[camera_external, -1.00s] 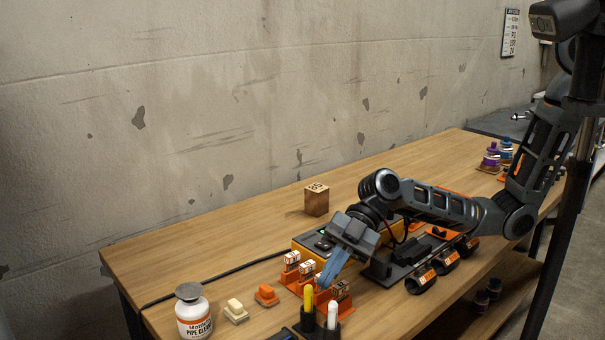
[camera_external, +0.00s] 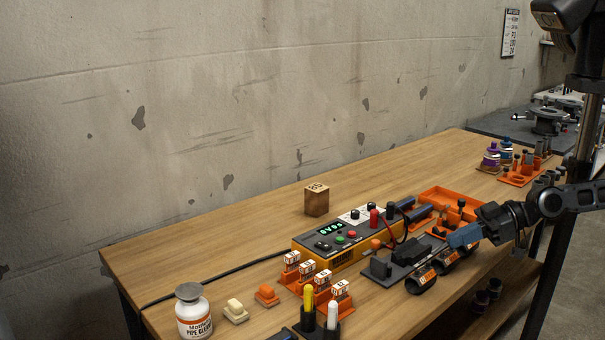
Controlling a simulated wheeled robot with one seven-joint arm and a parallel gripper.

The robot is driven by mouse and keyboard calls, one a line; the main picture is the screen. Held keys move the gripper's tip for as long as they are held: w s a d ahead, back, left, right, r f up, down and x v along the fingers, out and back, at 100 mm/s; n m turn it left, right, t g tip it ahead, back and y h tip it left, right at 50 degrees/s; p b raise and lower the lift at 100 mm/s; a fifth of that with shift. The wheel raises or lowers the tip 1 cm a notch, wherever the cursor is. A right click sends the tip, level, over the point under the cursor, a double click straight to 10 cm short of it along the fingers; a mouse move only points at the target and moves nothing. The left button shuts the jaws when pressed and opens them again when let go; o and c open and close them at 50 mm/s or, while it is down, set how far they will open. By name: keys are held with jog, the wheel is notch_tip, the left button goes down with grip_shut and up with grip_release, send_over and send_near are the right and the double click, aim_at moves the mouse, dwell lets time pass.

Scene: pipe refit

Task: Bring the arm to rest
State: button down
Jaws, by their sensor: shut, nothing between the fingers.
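My gripper (camera_external: 452,238) is at the right side of the bench, with its blue fingers pointing left. The fingers are shut with nothing between them. They are over or just in front of the orange tray and the dark pipe pieces; the exact height above them cannot be told. My forearm (camera_external: 580,197) reaches in from the right edge of the picture. The rest of the arm is out of the frame or hidden behind the dark post.
The wooden bench (camera_external: 230,229) bears a yellow-sided meter box (camera_external: 335,243), an orange tray (camera_external: 438,196), a dark fixture (camera_external: 400,262), black cylinders (camera_external: 421,279), orange stands with white labelled blocks (camera_external: 308,268) and a white bottle (camera_external: 194,314). The bench's back left is clear.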

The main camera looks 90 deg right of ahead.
jog(key=s+d+r+t+h+p, duration=0.1)
jog(key=s+d+r, duration=0.7)
jog(key=s+r, duration=0.3)
jog(key=shift+s+d+m+h, duration=0.15)
jog(key=shift+s+m+h, duration=0.15)
jog(key=shift+s, duration=0.4)
jog(key=c, duration=1.8)
grip_release()
jog(key=shift+c, duration=0.2)
